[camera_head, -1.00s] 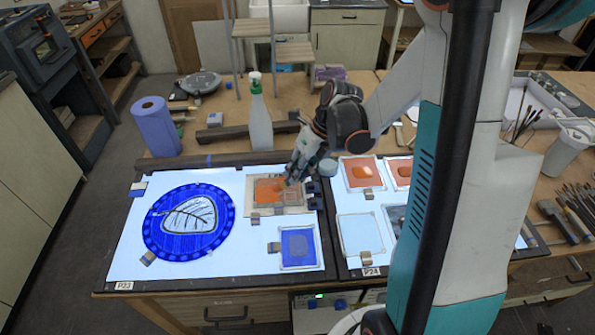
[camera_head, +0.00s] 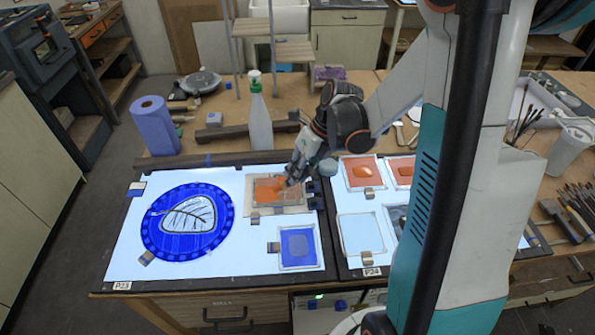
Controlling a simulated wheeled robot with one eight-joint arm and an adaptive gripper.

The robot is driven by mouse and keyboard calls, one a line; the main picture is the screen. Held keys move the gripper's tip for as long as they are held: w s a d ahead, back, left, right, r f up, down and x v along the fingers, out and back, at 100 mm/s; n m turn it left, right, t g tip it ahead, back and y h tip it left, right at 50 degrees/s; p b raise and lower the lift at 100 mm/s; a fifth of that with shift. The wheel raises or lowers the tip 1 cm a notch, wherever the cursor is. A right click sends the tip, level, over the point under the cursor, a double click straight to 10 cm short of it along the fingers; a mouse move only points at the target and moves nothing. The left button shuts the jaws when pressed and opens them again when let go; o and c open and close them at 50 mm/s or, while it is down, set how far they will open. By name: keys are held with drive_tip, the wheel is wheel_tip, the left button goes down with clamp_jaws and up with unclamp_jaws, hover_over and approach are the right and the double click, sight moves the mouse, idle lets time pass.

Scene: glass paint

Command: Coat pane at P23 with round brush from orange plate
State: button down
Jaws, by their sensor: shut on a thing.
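A light board labelled P23 (camera_head: 122,285) lies at the left with a round blue pane (camera_head: 155,238) on it. The pane has a pale leaf shape outlined in dark lines in its middle. An orange plate (camera_head: 268,188) sits on a beige sheet at the board's upper right. My gripper (camera_head: 292,178) is over the right part of this plate, pointing down and left. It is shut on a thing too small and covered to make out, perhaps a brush. Whether its tip touches the orange paint cannot be told.
A blue plate (camera_head: 298,247) lies at the lower right of the board. A spray bottle (camera_head: 260,125) and a blue paper roll (camera_head: 155,127) stand behind. A second board, P24 (camera_head: 372,272), holds more orange plates (camera_head: 362,172). My arm hides part of it.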

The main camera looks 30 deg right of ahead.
drive_tip(key=shift+f, duration=0.3)
drive_tip(key=shift+d, duration=0.1)
idle(0.3)
drive_tip(key=shift+s+d+r, duration=0.7)
drive_tip(key=shift+s+d, duration=0.4)
drive_tip(key=shift+d, duration=1.5)
drive_tip(key=w+a+b, duration=0.1)
drive_tip(key=w+a, duration=0.3)
drive_tip(key=w, duration=0.3)
drive_tip(key=shift+a+b, duration=0.2)
drive_tip(key=shift+b, duration=0.15)
drive_tip(key=shift+f, duration=0.15)
drive_tip(key=shift+f+b, duration=0.3)
drive_tip(key=shift+b, duration=0.25)
drive_tip(key=shift+f, duration=0.25)
